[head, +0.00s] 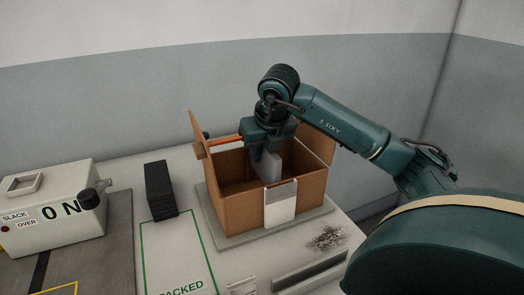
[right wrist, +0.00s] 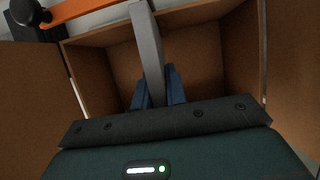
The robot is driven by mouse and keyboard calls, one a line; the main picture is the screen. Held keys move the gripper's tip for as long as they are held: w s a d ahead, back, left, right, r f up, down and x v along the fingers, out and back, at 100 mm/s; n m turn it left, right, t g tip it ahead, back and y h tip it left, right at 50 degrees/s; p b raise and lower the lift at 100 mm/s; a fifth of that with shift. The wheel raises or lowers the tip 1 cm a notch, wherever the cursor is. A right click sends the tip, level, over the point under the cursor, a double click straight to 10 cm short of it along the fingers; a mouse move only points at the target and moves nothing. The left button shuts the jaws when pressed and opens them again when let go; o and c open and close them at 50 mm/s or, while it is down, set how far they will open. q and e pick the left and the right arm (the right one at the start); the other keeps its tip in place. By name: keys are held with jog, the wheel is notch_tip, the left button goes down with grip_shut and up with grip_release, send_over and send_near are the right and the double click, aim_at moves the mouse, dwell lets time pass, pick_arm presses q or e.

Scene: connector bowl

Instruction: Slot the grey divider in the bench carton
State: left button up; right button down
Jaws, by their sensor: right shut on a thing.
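The open brown bench carton (head: 243,212) stands on the bench with its flaps up; a white panel covers part of its front. My right gripper (head: 266,149) is over the carton, pointing down, shut on the grey divider (head: 267,168). The divider is a thin pale plate, upright; its lower part is hidden behind the carton's front wall, so I cannot tell if it touches the floor. In the right wrist view the divider (right wrist: 148,45) runs between my blue fingers (right wrist: 159,88), with the carton's inner wall (right wrist: 200,60) beyond. My left gripper is not in view.
An orange bar (head: 224,141) crosses the carton's left side near the flap. A black block (head: 160,190) stands left of the carton, behind a green-outlined PACKED area (head: 178,260). A grey machine box (head: 50,225) with a black knob is at far left. A grey pad (head: 215,236) lies under the carton.

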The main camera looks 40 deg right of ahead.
aim_at(262, 171)
pick_arm(q)
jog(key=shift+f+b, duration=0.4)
jog(key=shift+b, duration=0.2)
pick_arm(e)
jog(key=shift+f, duration=0.85)
pick_arm(q)
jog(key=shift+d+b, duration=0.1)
jog(key=shift+b, duration=0.3)
pick_arm(e)
jog(key=shift+f, duration=0.5)
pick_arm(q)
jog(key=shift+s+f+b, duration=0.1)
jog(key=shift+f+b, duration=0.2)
pick_arm(e)
jog(key=shift+f, duration=0.3)
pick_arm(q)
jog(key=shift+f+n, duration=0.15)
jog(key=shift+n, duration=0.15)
pick_arm(e)
jog(key=shift+f, duration=0.35)
pick_arm(q)
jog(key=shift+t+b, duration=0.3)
jog(key=shift+b, duration=0.15)
pick_arm(e)
jog(key=shift+f, duration=0.25)
jog(key=shift+f, duration=0.15)
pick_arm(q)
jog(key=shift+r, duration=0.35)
pick_arm(e)
jog(key=shift+f, duration=0.1)
